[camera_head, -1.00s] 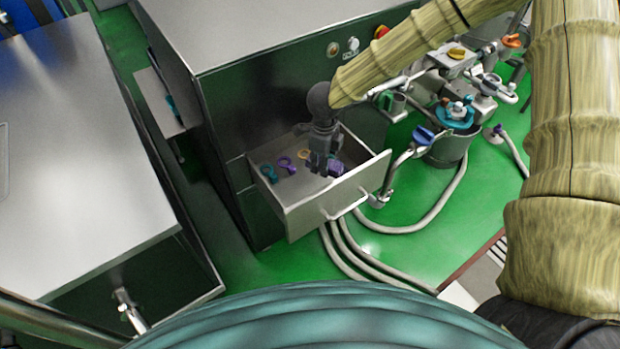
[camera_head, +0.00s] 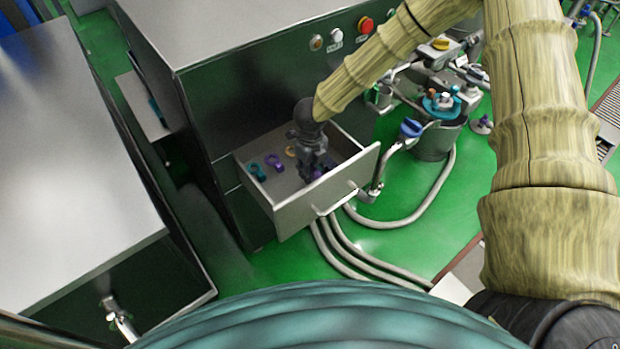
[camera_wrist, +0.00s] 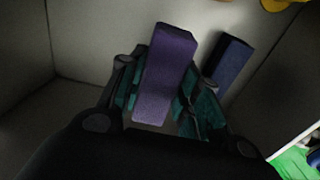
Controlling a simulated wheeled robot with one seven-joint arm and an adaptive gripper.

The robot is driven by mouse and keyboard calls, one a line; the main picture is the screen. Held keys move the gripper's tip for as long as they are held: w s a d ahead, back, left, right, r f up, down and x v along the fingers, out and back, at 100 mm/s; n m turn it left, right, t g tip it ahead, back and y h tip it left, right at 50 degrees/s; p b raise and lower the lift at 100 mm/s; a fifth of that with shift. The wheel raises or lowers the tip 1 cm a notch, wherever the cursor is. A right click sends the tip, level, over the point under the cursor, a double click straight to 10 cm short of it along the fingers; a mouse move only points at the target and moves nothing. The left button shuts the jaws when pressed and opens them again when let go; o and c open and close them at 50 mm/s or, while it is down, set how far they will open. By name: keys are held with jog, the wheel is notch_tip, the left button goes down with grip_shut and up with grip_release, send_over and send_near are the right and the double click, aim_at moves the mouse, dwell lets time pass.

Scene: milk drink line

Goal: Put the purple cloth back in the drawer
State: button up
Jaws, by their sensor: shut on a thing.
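The purple cloth (camera_wrist: 167,70) looks like a folded, oblong block between the two teal-padded fingers of my gripper (camera_wrist: 158,98) in the wrist view. My gripper is shut on it. In the head view my gripper (camera_head: 314,172) reaches down inside the open drawer (camera_head: 312,207), near its right front part. Only a little purple shows there at the fingertips. The wrist view shows the drawer's pale walls around the cloth. I cannot tell whether the cloth touches the drawer floor.
A dark blue block (camera_wrist: 229,62) lies right of the cloth in the wrist view. Teal (camera_head: 257,171), purple (camera_head: 273,162) and yellow (camera_head: 290,151) ring-like pieces lie in the drawer's left part. A blue-handled valve pipe (camera_head: 410,129) stands close right of the drawer.

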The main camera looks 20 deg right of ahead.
aim_at(311, 169)
jog(key=shift+f, duration=2.25)
jog(key=shift+f, duration=0.15)
jog(key=o, duration=1.2)
notch_tip(311, 169, up, 12)
jog(key=shift+r, duration=0.15)
